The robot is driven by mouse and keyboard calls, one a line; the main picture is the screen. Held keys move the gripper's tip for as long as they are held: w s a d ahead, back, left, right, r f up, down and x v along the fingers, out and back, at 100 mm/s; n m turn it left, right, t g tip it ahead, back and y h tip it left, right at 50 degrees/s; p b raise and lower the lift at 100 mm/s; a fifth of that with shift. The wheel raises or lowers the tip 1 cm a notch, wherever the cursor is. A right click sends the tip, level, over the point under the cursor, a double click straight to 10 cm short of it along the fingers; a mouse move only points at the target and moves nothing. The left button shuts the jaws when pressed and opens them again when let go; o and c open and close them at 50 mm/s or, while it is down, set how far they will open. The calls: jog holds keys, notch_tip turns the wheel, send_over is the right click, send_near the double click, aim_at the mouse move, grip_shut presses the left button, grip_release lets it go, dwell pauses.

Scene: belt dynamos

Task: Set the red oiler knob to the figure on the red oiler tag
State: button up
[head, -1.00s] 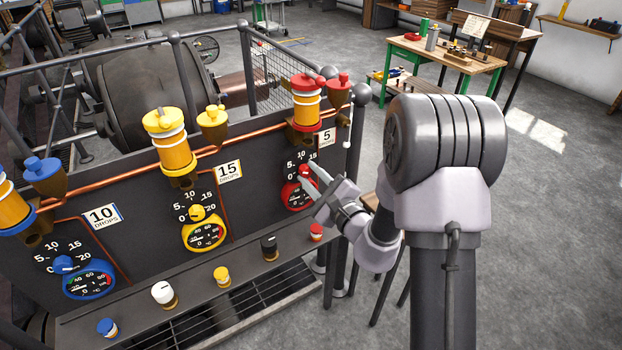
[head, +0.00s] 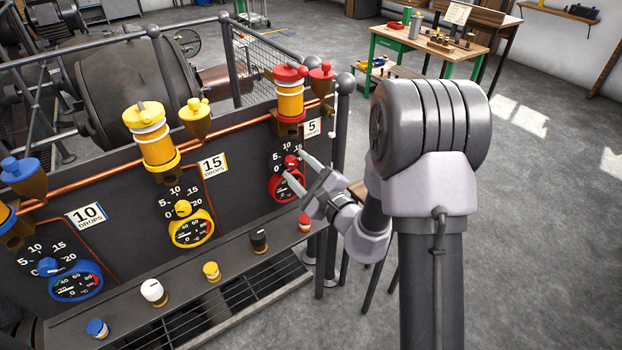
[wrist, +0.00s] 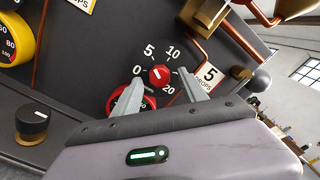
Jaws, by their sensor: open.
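The red oiler knob (head: 291,161) is a small round red knob on a black dial plate, above a red-rimmed gauge (head: 283,188). In the wrist view the knob (wrist: 159,74) carries a short white mark; I cannot tell its exact figure. The figures 0, 5, 10 and 20 show around it; my right finger covers the 15 area. The red oiler tag (head: 312,127) reads 5 and also shows in the wrist view (wrist: 210,75). My gripper (head: 294,163) is open, with one finger on each side of the knob in the wrist view. Contact is not visible.
The red oiler (head: 290,98) and a copper pipe (head: 220,162) are above the dial. A ledge (head: 185,288) below carries several small knobs, including a black one (wrist: 32,121). Yellow (head: 183,208) and blue (head: 48,266) dial knobs are to the left.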

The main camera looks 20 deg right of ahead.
jog(key=p+v, duration=1)
jog(key=v, duration=0.6)
jog(key=shift+s, duration=0.35)
